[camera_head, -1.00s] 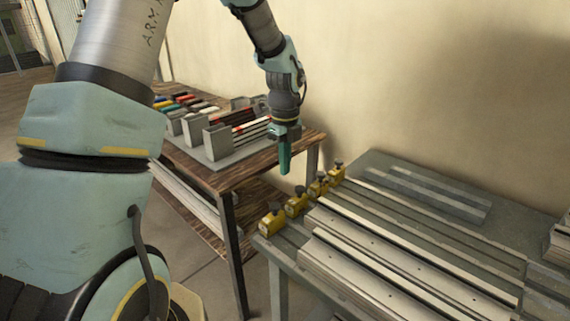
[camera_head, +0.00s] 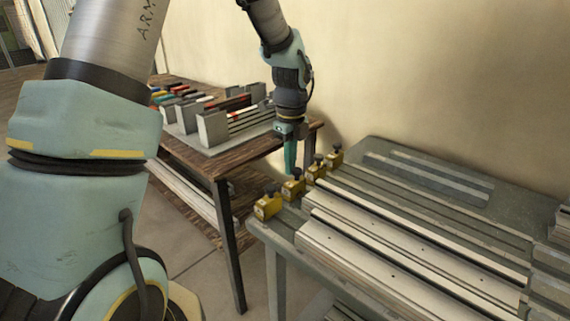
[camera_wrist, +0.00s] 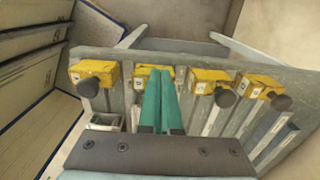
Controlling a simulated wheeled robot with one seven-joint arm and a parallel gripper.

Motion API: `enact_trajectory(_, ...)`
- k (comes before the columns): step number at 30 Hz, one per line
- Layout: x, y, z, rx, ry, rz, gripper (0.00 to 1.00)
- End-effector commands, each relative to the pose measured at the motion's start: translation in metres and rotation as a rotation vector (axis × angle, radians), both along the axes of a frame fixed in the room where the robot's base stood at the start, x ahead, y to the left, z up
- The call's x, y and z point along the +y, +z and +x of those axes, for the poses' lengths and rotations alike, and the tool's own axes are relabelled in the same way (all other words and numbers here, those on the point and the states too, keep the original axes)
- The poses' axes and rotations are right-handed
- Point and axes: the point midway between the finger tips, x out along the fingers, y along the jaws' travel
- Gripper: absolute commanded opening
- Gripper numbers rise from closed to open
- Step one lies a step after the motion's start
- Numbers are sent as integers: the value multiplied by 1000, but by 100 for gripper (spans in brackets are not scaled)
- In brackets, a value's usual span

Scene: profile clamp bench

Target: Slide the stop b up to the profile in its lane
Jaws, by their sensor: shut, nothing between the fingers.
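Several yellow stops with dark knobs stand in a row at the near-left end of the clamp bench (camera_head: 272,232). From front to back in the head view they are the first stop (camera_head: 268,206), the second stop (camera_head: 293,188), the third stop (camera_head: 317,168) and the rearmost stop (camera_head: 334,157). Their labels are too small to read, so I cannot tell which is stop b. Long pale profiles (camera_head: 380,260) lie in lanes to their right. My gripper (camera_head: 290,171), with green fingers, is shut and empty, pointing down. In the wrist view its fingers (camera_wrist: 162,76) partly hide one stop (camera_wrist: 181,74).
A wooden table (camera_head: 205,165) with grey racks and coloured pieces stands behind at left. Grey flat bars (camera_head: 430,180) lie at the bench's back edge near the wall. A gap of floor separates the two tables.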

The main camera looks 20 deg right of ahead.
Motion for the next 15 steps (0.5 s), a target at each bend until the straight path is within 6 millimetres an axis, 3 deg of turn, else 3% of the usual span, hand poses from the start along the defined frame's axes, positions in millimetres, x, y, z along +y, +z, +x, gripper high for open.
enact_trajectory(15,-20,-1,-38,9,-6,1,0)
